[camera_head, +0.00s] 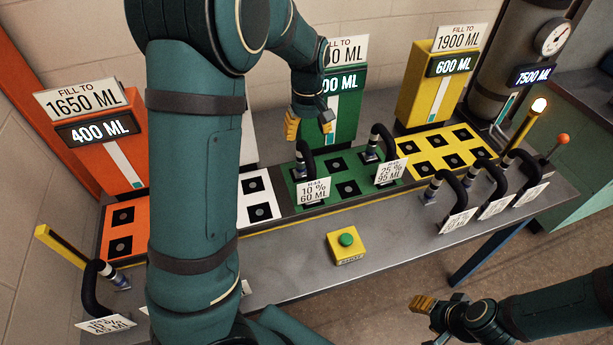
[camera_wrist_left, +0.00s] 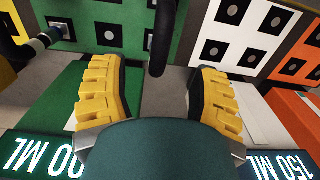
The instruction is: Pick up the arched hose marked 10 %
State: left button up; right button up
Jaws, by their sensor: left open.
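The black arched hose marked 10 % (camera_head: 300,155) stands on the green socket panel, with a white sign reading 10 %, 60 ML. My left gripper (camera_head: 309,124) is open above and just behind its arch. In the left wrist view, a black hose (camera_wrist_left: 164,42) rises between the two yellow fingers of my left gripper (camera_wrist_left: 155,92), with gaps on both sides. A second hose, marked 25 % (camera_head: 384,138), stands to the right on the green panel. Another hose (camera_head: 90,285) at lower left also has a sign that seems to read 10 %. My right gripper (camera_head: 432,304) is low at right, apart from the hoses.
Orange, green and yellow dispensers (camera_head: 428,90) stand behind the socket panels. Three more hoses (camera_head: 472,190) stand at the bench's right. A yellow box with a green button (camera_head: 346,246) sits at the front. My left arm hides part of the bench.

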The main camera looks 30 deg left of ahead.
aim_at(306, 149)
pick_arm(q)
jog(key=shift+a+f, duration=0.15)
jog(key=shift+f, duration=1.8)
jog(key=shift+a+f, duration=0.1)
jog(key=shift+f, duration=1.85)
grip_shut()
